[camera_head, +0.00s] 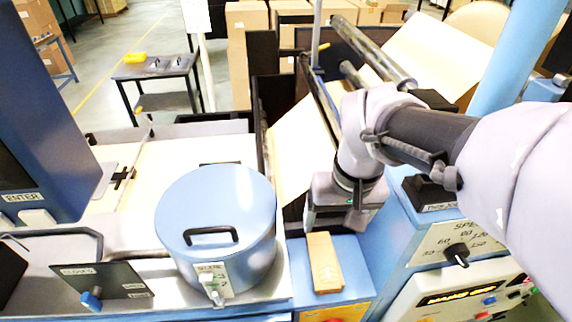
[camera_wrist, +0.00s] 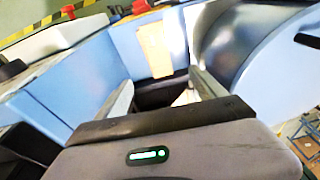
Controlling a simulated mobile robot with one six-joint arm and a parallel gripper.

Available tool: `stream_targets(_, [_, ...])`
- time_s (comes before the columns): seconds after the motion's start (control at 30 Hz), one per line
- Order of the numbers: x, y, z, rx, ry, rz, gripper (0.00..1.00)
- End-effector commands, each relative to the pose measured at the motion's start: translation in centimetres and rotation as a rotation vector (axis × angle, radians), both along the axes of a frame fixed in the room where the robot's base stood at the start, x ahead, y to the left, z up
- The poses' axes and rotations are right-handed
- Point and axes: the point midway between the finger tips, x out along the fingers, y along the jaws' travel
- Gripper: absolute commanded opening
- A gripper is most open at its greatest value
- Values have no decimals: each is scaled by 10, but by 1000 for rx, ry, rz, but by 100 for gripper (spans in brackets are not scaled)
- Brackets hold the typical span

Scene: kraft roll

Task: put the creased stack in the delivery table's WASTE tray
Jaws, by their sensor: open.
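A flat brown kraft stack (camera_head: 325,262) lies on a blue ledge in the head view; it looks like the creased stack, though I cannot make out a crease. It also shows in the wrist view (camera_wrist: 155,50), beyond my fingers. My gripper (camera_head: 340,222) is just behind the stack in the head view, apart from it. In the wrist view my gripper (camera_wrist: 162,92) has its two fingers spread, with no stack held between them. I cannot identify a tray marked WASTE in either view.
A blue lidded pot (camera_head: 216,225) with a black handle stands left of the stack. A control panel (camera_head: 470,245) with a knob is to the right. Rollers and a kraft web (camera_head: 300,145) lie behind my gripper. A dark side table (camera_head: 155,68) stands on the floor at back left.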

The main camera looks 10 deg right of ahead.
Motion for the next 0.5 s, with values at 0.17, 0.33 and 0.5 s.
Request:
stream_targets(0.17, [16,-6,-33,-33,61,52,80])
stream_targets(0.33, [21,-6,-85,-32,61,53,80])
stream_targets(0.5, [26,-6,-125,-31,59,50,80])
